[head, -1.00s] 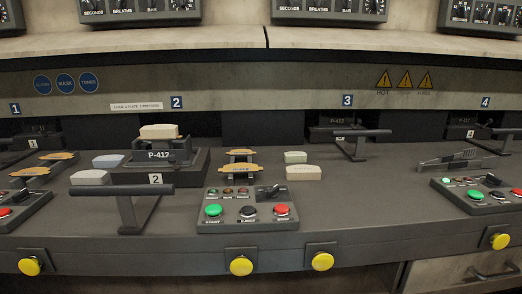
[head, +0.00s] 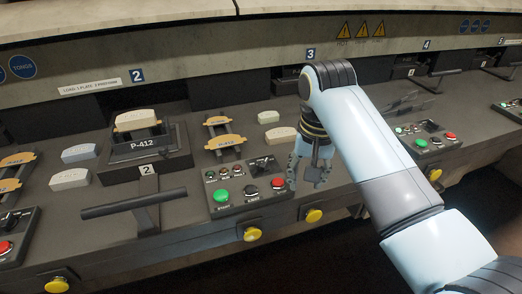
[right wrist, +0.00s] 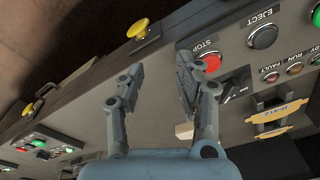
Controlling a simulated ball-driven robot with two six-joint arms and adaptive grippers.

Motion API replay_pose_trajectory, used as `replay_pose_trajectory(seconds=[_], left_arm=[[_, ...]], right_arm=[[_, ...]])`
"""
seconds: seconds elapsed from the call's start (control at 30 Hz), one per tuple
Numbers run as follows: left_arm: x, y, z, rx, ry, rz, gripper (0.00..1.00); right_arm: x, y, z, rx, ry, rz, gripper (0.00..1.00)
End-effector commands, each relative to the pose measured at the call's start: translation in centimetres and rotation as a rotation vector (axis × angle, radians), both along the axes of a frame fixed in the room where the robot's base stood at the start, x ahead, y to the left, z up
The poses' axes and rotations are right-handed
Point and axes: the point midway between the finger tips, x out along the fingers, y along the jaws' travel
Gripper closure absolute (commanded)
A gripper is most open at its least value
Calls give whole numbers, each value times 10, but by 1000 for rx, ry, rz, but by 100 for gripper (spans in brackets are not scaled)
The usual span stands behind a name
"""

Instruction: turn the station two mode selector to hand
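The station two control panel (head: 238,207) has a green start button (head: 222,195), a black eject button (head: 251,191), a red stop button (head: 278,183) and small lamps. Its mode selector (head: 264,164) is a black knob at the panel's upper right. In the right wrist view the selector (right wrist: 236,88) lies to the right of the fingers, beside the red stop button (right wrist: 208,62). Its pointer is too small to read surely. My right gripper (head: 307,176) is open and empty, right of the panel. Its spread fingers (right wrist: 159,72) show in the right wrist view. My left gripper is out of view.
The P-412 fixture (head: 150,160) and a dark handle bar (head: 134,203) stand left of the panel. Brake shoes (head: 224,142) and pale pads (head: 282,134) lie behind it. Yellow buttons (head: 313,215) line the front edge. Another panel (head: 425,140) stands at the right.

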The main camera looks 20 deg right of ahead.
Motion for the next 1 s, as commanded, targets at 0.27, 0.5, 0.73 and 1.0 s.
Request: replay_pose_trajectory(seconds=[0.27,0.5,0.73,1.0], left_arm=[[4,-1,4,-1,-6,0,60],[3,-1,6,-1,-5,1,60],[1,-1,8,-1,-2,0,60],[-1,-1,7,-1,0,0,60]], right_arm=[[67,36,55,30,55,-114,65],[95,57,92,30,97,-178,65],[94,58,62,28,103,-183,65],[95,58,10,30,100,-181,65]])
